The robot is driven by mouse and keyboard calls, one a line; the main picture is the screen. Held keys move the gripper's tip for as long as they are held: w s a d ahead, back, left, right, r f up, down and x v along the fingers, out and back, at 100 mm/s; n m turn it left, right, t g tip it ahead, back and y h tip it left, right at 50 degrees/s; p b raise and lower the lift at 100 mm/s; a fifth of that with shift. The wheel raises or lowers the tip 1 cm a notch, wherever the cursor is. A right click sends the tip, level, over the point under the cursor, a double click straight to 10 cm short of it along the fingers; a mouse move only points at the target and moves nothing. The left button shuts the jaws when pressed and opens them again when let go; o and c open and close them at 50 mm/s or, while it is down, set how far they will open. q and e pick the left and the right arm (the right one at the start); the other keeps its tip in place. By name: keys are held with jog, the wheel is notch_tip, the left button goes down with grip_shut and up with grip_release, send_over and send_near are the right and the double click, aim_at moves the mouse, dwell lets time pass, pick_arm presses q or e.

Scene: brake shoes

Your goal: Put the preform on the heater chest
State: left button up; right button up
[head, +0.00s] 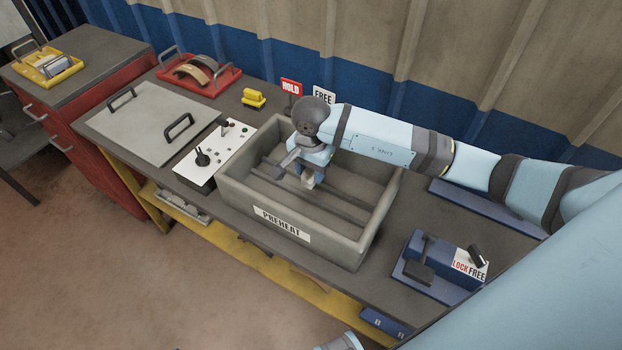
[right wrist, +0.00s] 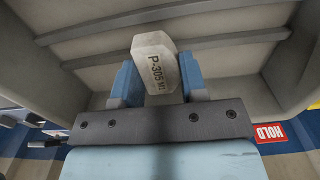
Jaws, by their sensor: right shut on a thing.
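The preform (right wrist: 154,64) is a pale block with chamfered corners, marked P-305 M1. My right gripper (right wrist: 153,82) is shut on it, with a blue finger on each side. In the head view the preform (head: 308,181) shows as a small pale piece under the right gripper (head: 309,172). The heater chest (head: 235,200) is an open grey box marked PREHEAT, with dark rails across its floor. The gripper and preform are inside the chest's outline, over the rails. Whether the preform touches a rail cannot be told. My left gripper is not in view.
A flat grey lid (head: 140,135) with two black handles lies left of the chest. A control box (head: 212,155) stands between them. A blue LOCK/FREE fixture (head: 440,262) is at the right. HOLD (head: 290,87) and FREE (head: 323,95) signs stand behind the chest.

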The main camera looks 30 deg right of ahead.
notch_tip(320, 180, down, 4)
jog(key=shift+f, duration=0.1)
jog(key=shift+f, duration=0.2)
jog(key=o, duration=1)
jog(key=shift+r, duration=0.1)
